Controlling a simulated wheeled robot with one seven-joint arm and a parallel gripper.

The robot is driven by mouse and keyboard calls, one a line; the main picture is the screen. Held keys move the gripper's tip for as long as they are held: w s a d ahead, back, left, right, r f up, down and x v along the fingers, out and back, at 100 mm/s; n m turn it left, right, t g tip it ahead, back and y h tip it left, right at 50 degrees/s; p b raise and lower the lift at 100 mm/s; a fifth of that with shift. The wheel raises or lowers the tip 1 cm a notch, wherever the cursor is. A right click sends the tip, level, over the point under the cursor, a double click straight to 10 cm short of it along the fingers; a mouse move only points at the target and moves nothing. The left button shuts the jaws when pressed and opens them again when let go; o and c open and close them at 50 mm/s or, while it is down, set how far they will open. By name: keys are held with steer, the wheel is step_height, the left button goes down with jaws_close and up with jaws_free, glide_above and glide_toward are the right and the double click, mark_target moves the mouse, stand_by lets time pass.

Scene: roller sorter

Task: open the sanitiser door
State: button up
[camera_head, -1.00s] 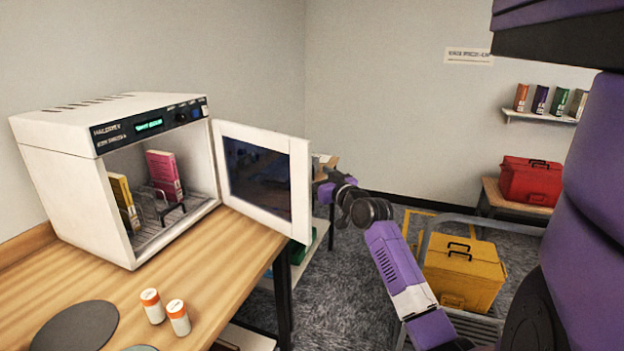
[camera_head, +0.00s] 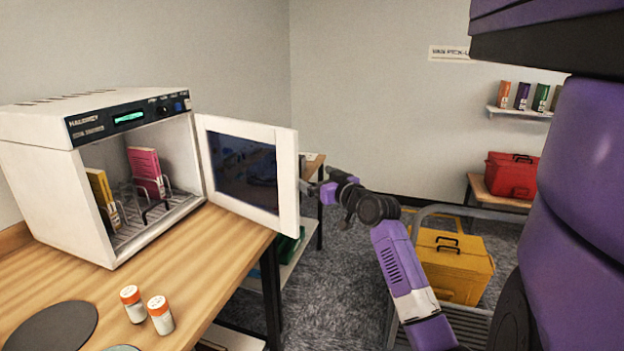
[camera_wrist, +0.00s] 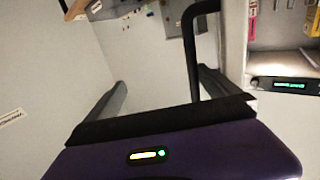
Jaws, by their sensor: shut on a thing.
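The sanitiser (camera_head: 110,128) is a white box with a dark control panel on the bench at left. Its door (camera_head: 287,185), white-framed with a dark window, stands wide open, swung out to the right. My gripper (camera_head: 308,187) is at the door's free edge, on its outer side, partly hidden by it. In the wrist view a black bar handle (camera_wrist: 194,55) shows by the fingers, and my gripper is shut on it. The exact contact is hard to see. The lit panel also shows in the wrist view (camera_wrist: 285,85).
A pink book (camera_head: 145,172) and a yellow book (camera_head: 101,198) stand in wire racks inside the sanitiser. Two orange-capped bottles (camera_head: 160,315) and a dark disc (camera_head: 50,328) are on the wooden bench (camera_head: 215,250). A yellow case (camera_head: 453,265) sits on a trolley at right.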

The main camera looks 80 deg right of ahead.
steer(key=shift+s+d+r+m+g+h, duration=0.2)
steer(key=shift+s+d, duration=0.25)
steer(key=shift+s, duration=0.4)
steer(key=shift+s+d+r+m+g+h, duration=0.1)
steer(key=shift+s+d+r+m+h, duration=0.15)
steer(key=shift+s+d, duration=0.4)
steer(key=shift+n+y, duration=0.35)
steer(key=s+a, duration=0.1)
steer(key=a, duration=0.1)
steer(key=s+a+b, duration=0.1)
steer(key=a, duration=0.1)
steer(key=s+a, duration=0.1)
steer(key=a, duration=0.1)
steer(key=shift+s+a+f+b, duration=0.15)
steer(key=shift+f+b, duration=0.15)
steer(key=c, duration=1)
steer(key=shift+a, duration=0.4)
steer(key=shift+c, duration=0.2)
